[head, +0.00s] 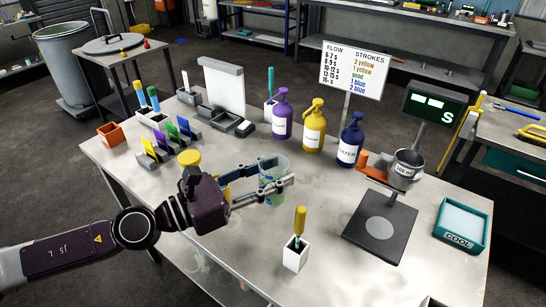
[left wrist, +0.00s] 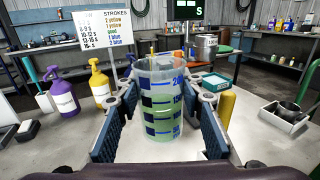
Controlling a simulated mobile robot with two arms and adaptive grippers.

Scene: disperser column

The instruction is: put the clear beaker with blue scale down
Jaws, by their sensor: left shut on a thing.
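The clear beaker with blue scale (head: 272,189) is over the middle of the grey table, upright, with pale green contents. It also shows in the left wrist view (left wrist: 160,112), with blue marks on its wall. My left gripper (head: 284,171) is shut on it, one finger on either side of its wall. Both fingers show in the left wrist view (left wrist: 165,95). I cannot tell whether the beaker's base touches the table. My right gripper is not in view.
Purple (head: 282,116), yellow (head: 314,128) and dark blue (head: 350,140) pump bottles stand behind the beaker. A white holder (head: 296,256) with a yellow-handled tool stands in front. A black scale plate (head: 380,228) and teal COOL tray (head: 460,226) are to the right. Bare tabletop lies between.

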